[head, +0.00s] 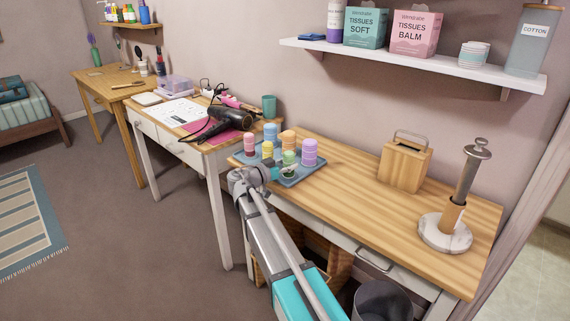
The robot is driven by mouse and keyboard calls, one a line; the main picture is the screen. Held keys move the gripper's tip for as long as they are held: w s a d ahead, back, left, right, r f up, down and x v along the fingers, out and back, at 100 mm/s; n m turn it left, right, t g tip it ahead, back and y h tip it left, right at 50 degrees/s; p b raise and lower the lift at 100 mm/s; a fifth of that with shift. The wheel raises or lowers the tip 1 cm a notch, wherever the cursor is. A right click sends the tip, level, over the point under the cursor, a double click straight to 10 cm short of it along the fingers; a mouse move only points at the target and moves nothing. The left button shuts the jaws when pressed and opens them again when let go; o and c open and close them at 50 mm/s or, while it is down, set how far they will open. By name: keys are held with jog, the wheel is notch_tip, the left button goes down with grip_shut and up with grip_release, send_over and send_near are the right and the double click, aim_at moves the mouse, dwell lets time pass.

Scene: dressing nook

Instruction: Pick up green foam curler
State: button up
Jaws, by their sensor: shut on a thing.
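The green foam curler (289,157) stands upright among other curlers on the blue-grey tray (312,172), near the tray's front. My gripper (288,171) reaches in from the front left, low over the tray, and is shut on the green curler. The curler's pale green top shows above the gripper; its lower part is hidden. The fingers are small and hard to make out from here. Whether the curler still touches the tray cannot be seen.
Close around are pink (249,145), yellow (267,150), blue (270,132), orange (288,140) and purple (309,152) curlers. A hair dryer (228,117) lies on the table behind left. A wooden box (405,163) and a marble-based holder (445,232) stand right; table between is clear.

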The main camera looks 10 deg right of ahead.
jog(key=shift+s+a+r+p, duration=0.25)
jog(key=shift+a+r+p, duration=0.35)
jog(key=shift+r, duration=0.15)
jog(key=s+a+r+p, duration=0.5)
jog(key=a+r+p, duration=0.1)
jog(key=a, duration=0.5)
jog(key=shift+s+a+r, duration=0.2)
jog(key=shift+a+r, duration=0.05)
jog(key=shift+r+p, duration=0.1)
jog(key=shift+p, duration=0.3)
notch_tip(320, 180, up, 21)
jog(key=p, duration=2.1)
jog(key=shift+w, duration=0.1)
